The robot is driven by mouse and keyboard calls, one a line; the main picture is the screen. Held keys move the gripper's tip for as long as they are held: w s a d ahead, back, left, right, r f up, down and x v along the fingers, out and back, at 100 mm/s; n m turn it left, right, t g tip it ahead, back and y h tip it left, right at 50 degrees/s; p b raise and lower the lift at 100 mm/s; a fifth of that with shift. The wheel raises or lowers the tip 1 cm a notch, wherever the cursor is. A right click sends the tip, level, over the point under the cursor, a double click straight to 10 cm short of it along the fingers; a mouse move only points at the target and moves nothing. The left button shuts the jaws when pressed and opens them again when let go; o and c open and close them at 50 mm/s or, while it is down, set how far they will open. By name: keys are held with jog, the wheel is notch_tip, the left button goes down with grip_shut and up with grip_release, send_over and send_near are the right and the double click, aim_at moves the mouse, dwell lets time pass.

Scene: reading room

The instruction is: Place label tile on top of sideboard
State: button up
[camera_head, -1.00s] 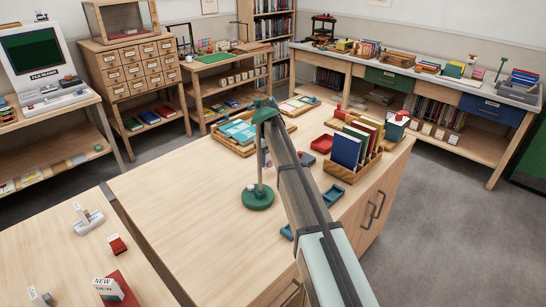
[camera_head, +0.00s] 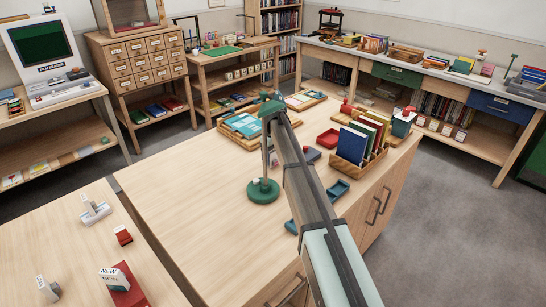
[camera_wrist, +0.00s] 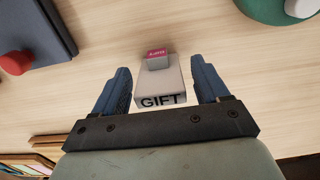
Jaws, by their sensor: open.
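The label tile (camera_wrist: 160,84), a pale grey block with "GIFT" in dark letters, lies between the fingers of my gripper (camera_wrist: 160,66) in the wrist view. A small pink-red piece with lettering shows at its far end. My gripper is open, one blue finger on each side of the tile, with narrow gaps. I cannot tell whether the tile touches the wood below. The sideboard (camera_head: 190,215) is the large wooden cabinet in the head view, and its light top (camera_wrist: 235,75) fills the wrist view's background.
A green lamp base (camera_head: 263,191) stands close by; it also shows in the wrist view (camera_wrist: 275,8). A dark tray with a red knob (camera_wrist: 35,35) is at upper left there. A book rack (camera_head: 358,150) and trays crowd the sideboard's right; its left is clear.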

aim_at(273, 151)
jog(key=shift+r, duration=0.1)
jog(key=shift+r, duration=2)
